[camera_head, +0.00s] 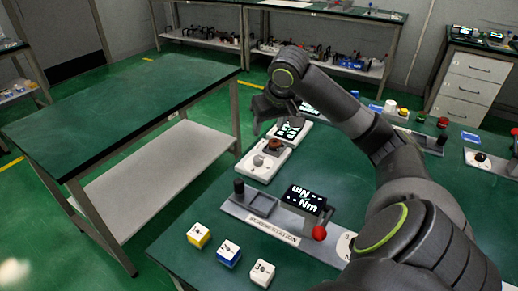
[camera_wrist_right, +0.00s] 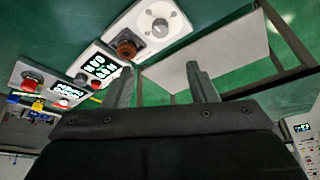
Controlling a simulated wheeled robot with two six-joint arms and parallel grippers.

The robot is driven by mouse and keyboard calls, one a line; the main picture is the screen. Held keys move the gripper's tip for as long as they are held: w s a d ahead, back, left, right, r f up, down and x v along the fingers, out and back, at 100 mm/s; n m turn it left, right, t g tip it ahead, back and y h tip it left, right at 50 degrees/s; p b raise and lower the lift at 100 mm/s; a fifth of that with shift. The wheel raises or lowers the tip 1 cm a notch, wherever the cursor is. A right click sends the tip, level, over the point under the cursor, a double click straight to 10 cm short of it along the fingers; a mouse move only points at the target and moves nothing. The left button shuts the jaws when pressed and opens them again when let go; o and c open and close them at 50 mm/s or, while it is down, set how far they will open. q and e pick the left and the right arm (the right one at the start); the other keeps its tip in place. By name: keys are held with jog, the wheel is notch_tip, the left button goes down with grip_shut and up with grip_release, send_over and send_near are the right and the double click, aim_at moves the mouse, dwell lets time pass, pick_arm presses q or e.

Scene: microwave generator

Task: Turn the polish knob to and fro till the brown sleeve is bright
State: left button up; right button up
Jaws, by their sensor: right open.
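The polish unit is a light plate (camera_head: 249,173) at the left edge of the right-hand green bench. It carries a round grey knob (camera_head: 258,160) and a brown sleeve (camera_head: 274,144) beside it. In the right wrist view the knob (camera_wrist_right: 160,28) sits in a round dial at the top, and the brown sleeve (camera_wrist_right: 126,48) stands next to it, dull brown. My right gripper (camera_head: 262,108) is up above the unit's far end, apart from it. In the right wrist view its two fingers (camera_wrist_right: 160,77) are spread with nothing between them. My left gripper is not in view.
A lit screen unit (camera_head: 290,130) adjoins the polish unit. Nearer are a torque station (camera_head: 268,233) with a red ball and several small blocks (camera_head: 228,252). An empty green table (camera_head: 120,100) stands to the left across a floor gap. More devices line the bench's far side.

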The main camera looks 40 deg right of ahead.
send_near(258, 158)
jog(key=b+x, duration=0.1)
jog(key=x, duration=0.6)
jog(key=shift+f, duration=0.15)
jog(key=shift+w+d+f, duration=0.15)
jog(key=shift+w+f, duration=0.1)
jog(key=shift+f, duration=0.3)
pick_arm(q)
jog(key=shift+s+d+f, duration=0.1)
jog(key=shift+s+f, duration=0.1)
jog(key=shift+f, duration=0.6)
pick_arm(e)
jog(key=shift+f, duration=0.1)
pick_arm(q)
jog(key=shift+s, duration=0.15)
pick_arm(e)
jog(key=shift+c, duration=0.2)
jog(key=c, duration=0.9)
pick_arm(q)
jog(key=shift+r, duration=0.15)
pick_arm(e)
jog(key=shift+c, duration=0.2)
